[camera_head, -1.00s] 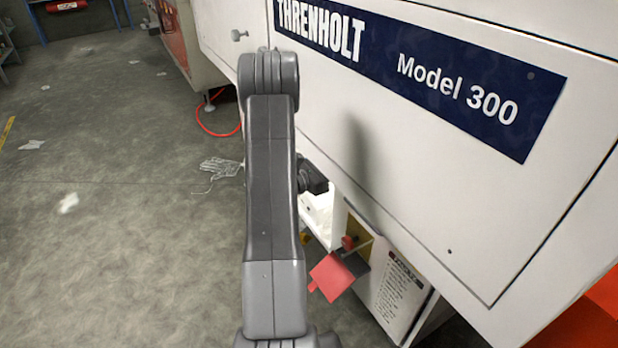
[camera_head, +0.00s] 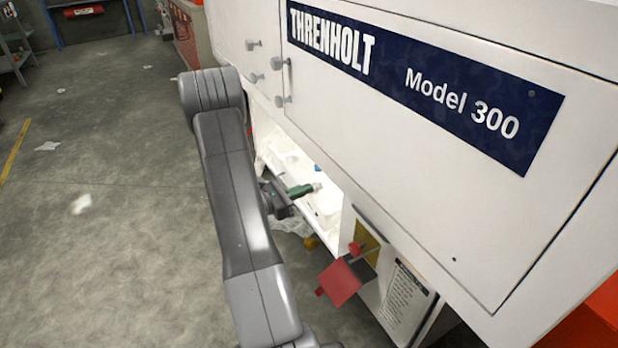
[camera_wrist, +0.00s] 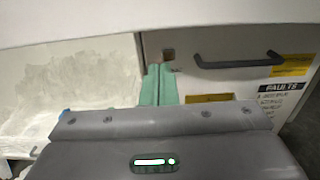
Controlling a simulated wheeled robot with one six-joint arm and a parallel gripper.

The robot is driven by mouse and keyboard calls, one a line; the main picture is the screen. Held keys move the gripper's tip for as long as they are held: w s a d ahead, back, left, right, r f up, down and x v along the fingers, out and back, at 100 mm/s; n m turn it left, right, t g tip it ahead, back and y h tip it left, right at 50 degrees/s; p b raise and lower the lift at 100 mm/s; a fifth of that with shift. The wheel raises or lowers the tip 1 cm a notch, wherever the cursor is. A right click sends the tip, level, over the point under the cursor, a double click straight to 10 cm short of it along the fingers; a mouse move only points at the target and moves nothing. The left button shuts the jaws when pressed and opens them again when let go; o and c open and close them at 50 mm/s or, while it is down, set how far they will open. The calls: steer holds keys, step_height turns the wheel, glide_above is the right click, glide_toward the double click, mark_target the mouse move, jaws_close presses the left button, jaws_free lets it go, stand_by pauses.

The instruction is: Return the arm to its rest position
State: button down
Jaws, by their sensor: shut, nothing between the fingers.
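My gripper (camera_head: 315,187) has green fingers and is in front of the lit white opening low in the white machine. In the wrist view my gripper (camera_wrist: 159,70) shows its green fingers together, with nothing between them. My grey arm (camera_head: 232,190) is raised across the left-centre of the head view and hides part of the floor and machine behind it. I cannot tell whether the fingertips are inside the opening or just before it.
The white machine (camera_head: 420,160) fills the right side. A red tag or flap (camera_head: 340,283) is by its lower panel. Crumpled clear film (camera_head: 291,227) lies below the opening. A pale scrap (camera_head: 81,204) lies on the open floor at left. A dark handle (camera_wrist: 237,61) is close by.

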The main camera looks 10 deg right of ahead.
stand_by(0.4)
steer(key=b+x, duration=0.1)
steer(key=x, duration=1.2)
steer(key=shift+d+b, duration=0.3)
steer(key=shift+d, duration=0.1)
